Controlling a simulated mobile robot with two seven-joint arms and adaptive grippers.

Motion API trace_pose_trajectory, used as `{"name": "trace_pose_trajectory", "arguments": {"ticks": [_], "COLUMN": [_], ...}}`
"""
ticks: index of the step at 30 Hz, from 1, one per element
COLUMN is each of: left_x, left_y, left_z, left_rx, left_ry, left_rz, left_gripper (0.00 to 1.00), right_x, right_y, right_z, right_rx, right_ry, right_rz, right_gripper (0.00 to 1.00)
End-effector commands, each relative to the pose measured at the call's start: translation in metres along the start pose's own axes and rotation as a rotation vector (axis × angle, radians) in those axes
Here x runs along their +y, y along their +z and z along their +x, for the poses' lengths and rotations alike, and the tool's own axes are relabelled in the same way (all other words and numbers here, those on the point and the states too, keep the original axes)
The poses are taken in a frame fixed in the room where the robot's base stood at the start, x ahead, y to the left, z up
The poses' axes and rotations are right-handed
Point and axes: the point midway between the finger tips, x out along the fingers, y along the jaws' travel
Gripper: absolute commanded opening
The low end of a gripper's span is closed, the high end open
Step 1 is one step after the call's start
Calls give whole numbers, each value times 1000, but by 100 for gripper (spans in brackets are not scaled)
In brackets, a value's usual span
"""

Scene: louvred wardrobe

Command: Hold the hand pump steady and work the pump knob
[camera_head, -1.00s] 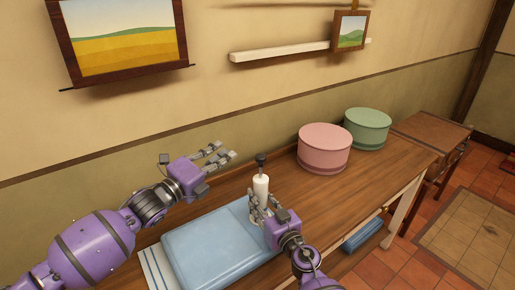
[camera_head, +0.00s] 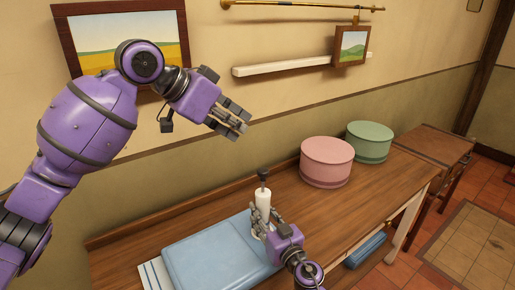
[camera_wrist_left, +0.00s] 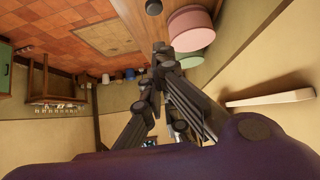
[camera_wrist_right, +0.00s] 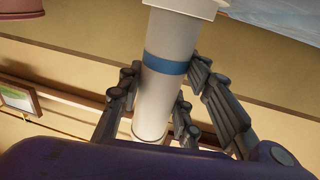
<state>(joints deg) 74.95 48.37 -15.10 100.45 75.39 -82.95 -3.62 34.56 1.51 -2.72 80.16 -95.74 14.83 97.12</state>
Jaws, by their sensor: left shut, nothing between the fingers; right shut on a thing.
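The hand pump (camera_head: 263,201) is a white cylinder with a dark pump knob (camera_head: 263,174) on top. It stands upright at the right end of the blue folded cloth. In the right wrist view the pump body (camera_wrist_right: 170,62) has a blue band and sits between the fingers. My right gripper (camera_head: 264,224) is shut on the pump body, below the knob. My left gripper (camera_head: 241,122) is shut and empty, raised above and slightly left of the knob, apart from it. A dark round thing, apparently the knob (camera_wrist_left: 153,7), shows in the left wrist view.
The blue folded cloth (camera_head: 205,262) lies on the wooden table (camera_head: 345,212). A pink round box (camera_head: 326,163) and a green round box (camera_head: 369,143) stand to the right. A white shelf (camera_head: 285,65) and framed pictures (camera_head: 352,46) are on the wall behind.

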Motion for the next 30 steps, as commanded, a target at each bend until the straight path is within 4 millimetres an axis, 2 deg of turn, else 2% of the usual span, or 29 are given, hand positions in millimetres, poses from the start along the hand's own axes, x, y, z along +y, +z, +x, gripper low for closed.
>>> {"name": "trace_pose_trajectory", "arguments": {"ticks": [5,16,21,30], "left_x": [2,2,1,1], "left_y": [1,1,21,29], "left_z": [22,100,117,126], "left_rx": [-5,-4,-6,-3], "left_ry": [7,5,3,2], "left_rz": [-7,-6,-5,-4], "left_gripper": [0,0,0,0], "right_x": [0,0,0,0], "right_y": [0,0,0,0], "right_z": [0,0,0,0], "right_rx": [0,0,-1,-1], "right_ry": [0,0,0,-1], "right_rz": [0,0,0,0], "right_gripper": [0,0,0,0]}}
